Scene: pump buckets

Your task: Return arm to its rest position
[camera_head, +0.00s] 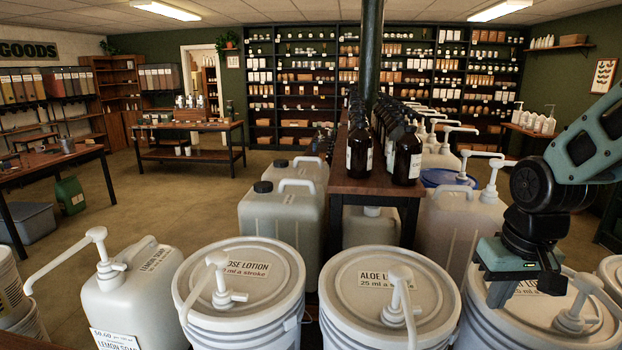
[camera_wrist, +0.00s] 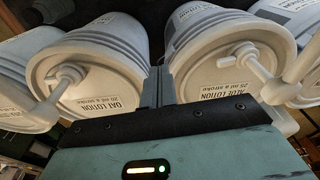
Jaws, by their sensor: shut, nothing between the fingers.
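My arm (camera_head: 592,150) comes in from the right edge of the head view. My gripper (camera_head: 522,275) hangs in front of the right-hand white pump bucket (camera_head: 480,318), hiding part of its lid. In the wrist view the two fingers (camera_wrist: 168,86) are together with nothing between them. That view is upside down: the oat lotion bucket (camera_wrist: 90,75) is on the left and the aloe lotion bucket (camera_wrist: 225,65) on the right. In the head view the aloe lotion bucket (camera_head: 350,310) stands left of my gripper. Whether the gripper touches any bucket or pump is unclear.
A rose lotion bucket (camera_head: 240,310) and a lemon soap jug (camera_head: 140,295) stand further left. Behind the buckets are large jugs (camera_head: 280,225) and a narrow wooden table (camera_head: 350,187) with dark bottles (camera_head: 408,155). Open floor (camera_head: 160,205) lies at the left.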

